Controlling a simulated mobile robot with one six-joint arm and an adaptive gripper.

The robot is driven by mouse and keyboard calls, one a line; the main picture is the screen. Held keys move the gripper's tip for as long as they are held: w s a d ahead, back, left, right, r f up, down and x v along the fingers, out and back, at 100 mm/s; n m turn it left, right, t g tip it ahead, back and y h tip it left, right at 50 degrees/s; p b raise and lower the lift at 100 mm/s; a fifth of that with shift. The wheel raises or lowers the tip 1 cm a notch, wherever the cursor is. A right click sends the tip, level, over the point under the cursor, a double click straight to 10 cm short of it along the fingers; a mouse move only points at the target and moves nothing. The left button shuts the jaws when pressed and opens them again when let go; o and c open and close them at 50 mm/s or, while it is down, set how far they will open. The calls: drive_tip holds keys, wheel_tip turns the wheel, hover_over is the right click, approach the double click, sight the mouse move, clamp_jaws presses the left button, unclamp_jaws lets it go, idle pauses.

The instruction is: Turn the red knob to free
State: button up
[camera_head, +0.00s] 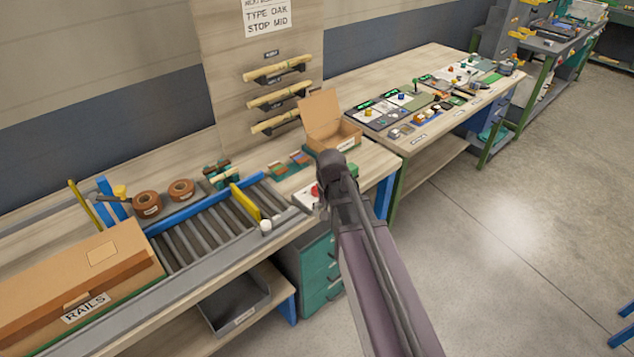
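A red knob (315,189) shows as a small red patch on a pale panel (304,197) at the right end of the near bench. My arm covers most of the knob and the panel's right side, so I cannot read its setting. The dark end of my arm, with my gripper (331,166), hangs over the bench just right of the knob. Its fingers cannot be made out, and I cannot tell whether it touches the knob.
A roller conveyor (193,243) with a yellow stop bar (245,202) and a white knob (265,226) lies left of the panel. An open cardboard box (333,122) stands behind my arm. A RAILS box (70,290) is at lower left.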

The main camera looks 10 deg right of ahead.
drive_tip(key=w+r+m+p, duration=0.3)
drive_tip(key=w+r, duration=0.1)
drive_tip(key=w, duration=0.4)
drive_tip(key=w+r+m+p, duration=0.3)
drive_tip(key=w+r+m, duration=0.1)
drive_tip(key=w, duration=0.5)
drive_tip(key=shift+w+p, duration=0.2)
drive_tip(key=shift+p, duration=0.1)
drive_tip(key=shift+f, duration=0.2)
wheel_tip(320, 180, down, 13)
drive_tip(key=b, duration=1.3)
drive_tip(key=shift+f+b, duration=0.2)
drive_tip(key=shift+b, duration=0.2)
drive_tip(key=shift+a, duration=0.1)
drive_tip(key=c, duration=1.1)
